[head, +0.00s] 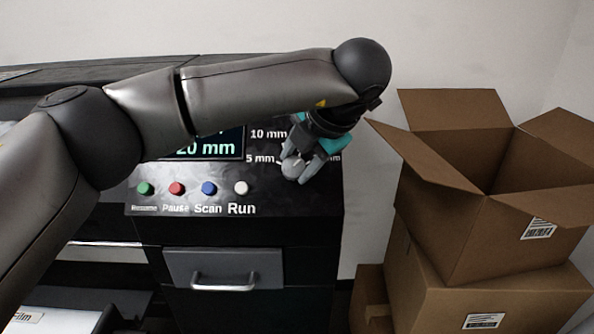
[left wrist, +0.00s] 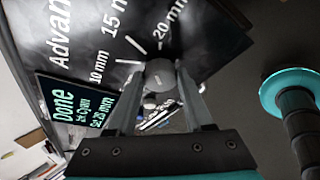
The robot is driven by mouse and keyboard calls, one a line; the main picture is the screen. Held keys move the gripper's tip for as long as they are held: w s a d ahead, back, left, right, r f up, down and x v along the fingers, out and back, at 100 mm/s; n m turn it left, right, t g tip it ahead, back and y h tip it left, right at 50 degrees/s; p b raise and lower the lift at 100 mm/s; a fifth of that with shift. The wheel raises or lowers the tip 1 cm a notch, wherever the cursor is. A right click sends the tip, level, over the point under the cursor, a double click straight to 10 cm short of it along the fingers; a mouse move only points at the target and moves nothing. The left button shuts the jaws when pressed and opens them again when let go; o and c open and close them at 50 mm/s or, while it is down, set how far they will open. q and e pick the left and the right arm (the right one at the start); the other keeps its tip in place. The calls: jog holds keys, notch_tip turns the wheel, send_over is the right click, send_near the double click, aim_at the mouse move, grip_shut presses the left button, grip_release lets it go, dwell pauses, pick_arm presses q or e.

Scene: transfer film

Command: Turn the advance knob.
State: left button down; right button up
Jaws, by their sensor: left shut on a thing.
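The advance knob is a round grey knob (head: 293,168) on the dark control panel, right of the display. It also shows in the left wrist view (left wrist: 160,75), between the fingers. My left gripper (head: 301,167) is shut on the knob, one finger on each side. Labels around the knob read 5, 10, 15 and 20 mm; my arm hides some in the head view. The display (head: 205,149) shows 20 mm; in the left wrist view the display (left wrist: 85,110) shows "Done" and "Set 20 mm". I cannot tell which mark the knob points to. My right gripper is not in view.
Green (head: 145,188), red (head: 177,188), blue (head: 209,188) and white (head: 241,187) buttons sit below the display. A drawer with a handle (head: 224,284) is beneath. An open cardboard box (head: 470,214) stands on another box (head: 470,290) at the right.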

pick_arm(q)
jog(key=shift+s+d+f+m+t+y+b, duration=0.1)
jog(key=shift+m+t+y+b, duration=0.3)
jog(key=shift+m+b, duration=0.85)
jog(key=shift+m, duration=0.45)
jog(key=shift+c, duration=1.5)
grip_release()
jog(key=shift+s, duration=0.1)
jog(key=v, duration=1.5)
jog(key=shift+s, duration=0.1)
